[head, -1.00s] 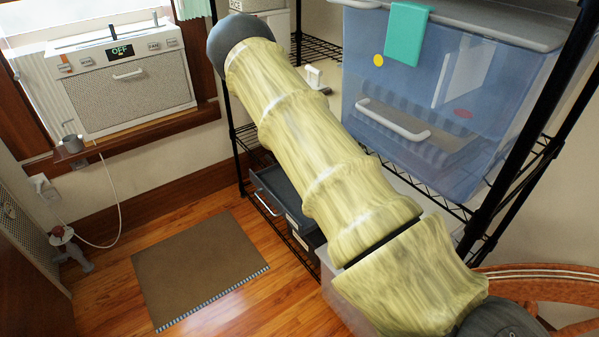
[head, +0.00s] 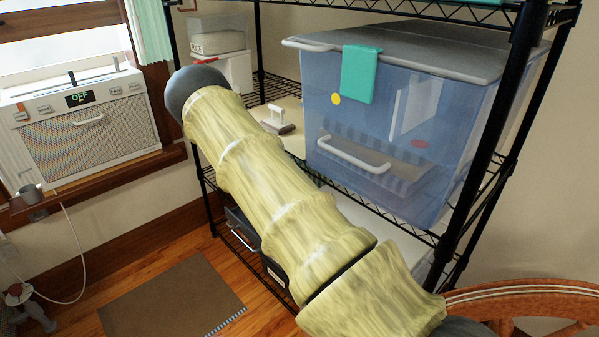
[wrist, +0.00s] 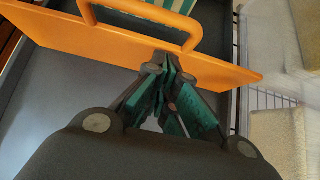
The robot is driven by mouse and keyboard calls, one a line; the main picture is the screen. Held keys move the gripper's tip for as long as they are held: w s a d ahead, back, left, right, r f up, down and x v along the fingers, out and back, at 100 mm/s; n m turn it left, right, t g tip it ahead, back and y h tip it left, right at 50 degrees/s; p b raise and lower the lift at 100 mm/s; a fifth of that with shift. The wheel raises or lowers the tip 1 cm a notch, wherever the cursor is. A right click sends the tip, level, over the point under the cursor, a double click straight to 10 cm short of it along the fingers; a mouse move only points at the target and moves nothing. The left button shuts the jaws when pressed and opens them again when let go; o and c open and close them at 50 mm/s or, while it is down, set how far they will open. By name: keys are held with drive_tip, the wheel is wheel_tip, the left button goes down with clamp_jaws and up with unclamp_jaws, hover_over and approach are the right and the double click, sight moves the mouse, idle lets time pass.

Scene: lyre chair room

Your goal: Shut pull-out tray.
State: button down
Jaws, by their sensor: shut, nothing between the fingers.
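A dark grey pull-out tray (head: 243,226) with a pale handle shows low on the rack in the head view, partly hidden behind my arm. In the wrist view an orange panel (wrist: 90,42) with an orange bar handle slants across the picture, with grey tray-like surfaces around it. I cannot tell whether this panel belongs to the tray in the head view. My gripper (wrist: 168,62) is shut and empty, its fingertips at the lower edge of the panel beside the handle; contact is unclear. The gripper is out of sight in the head view.
A blue clear bin (head: 395,110) with a white handle stands on the rack above. A black rack post (head: 490,120) rises at right. A brown mat (head: 170,297) lies on the wooden floor. An air conditioner (head: 85,125) sits in the window at left.

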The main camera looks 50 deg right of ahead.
drive_tip(key=a, duration=0.2)
drive_tip(key=a+p, duration=0.1)
drive_tip(key=a, duration=0.1)
drive_tip(key=shift+w+r, duration=0.25)
drive_tip(key=shift+r, duration=0.05)
drive_tip(key=s+v, duration=0.1)
drive_tip(key=v, duration=0.8)
drive_tip(key=w+a+f+h+b, duration=0.2)
drive_tip(key=w+f+h+b, duration=0.25)
drive_tip(key=w+b, duration=0.65)
drive_tip(key=s+b+x, duration=0.1)
drive_tip(key=x, duration=0.3)
drive_tip(key=s+b+x, duration=0.1)
drive_tip(key=b+x, duration=0.1)
drive_tip(key=x, duration=0.2)
drive_tip(key=r+b+x, duration=0.1)
drive_tip(key=x, duration=0.3)
drive_tip(key=shift+s+d, duration=0.4)
drive_tip(key=shift+d, duration=0.05)
drive_tip(key=shift+d+r+h+b, duration=0.1)
drive_tip(key=shift+d+h+b, duration=0.2)
drive_tip(key=shift+d, duration=0.45)
drive_tip(key=shift+d, duration=0.1)
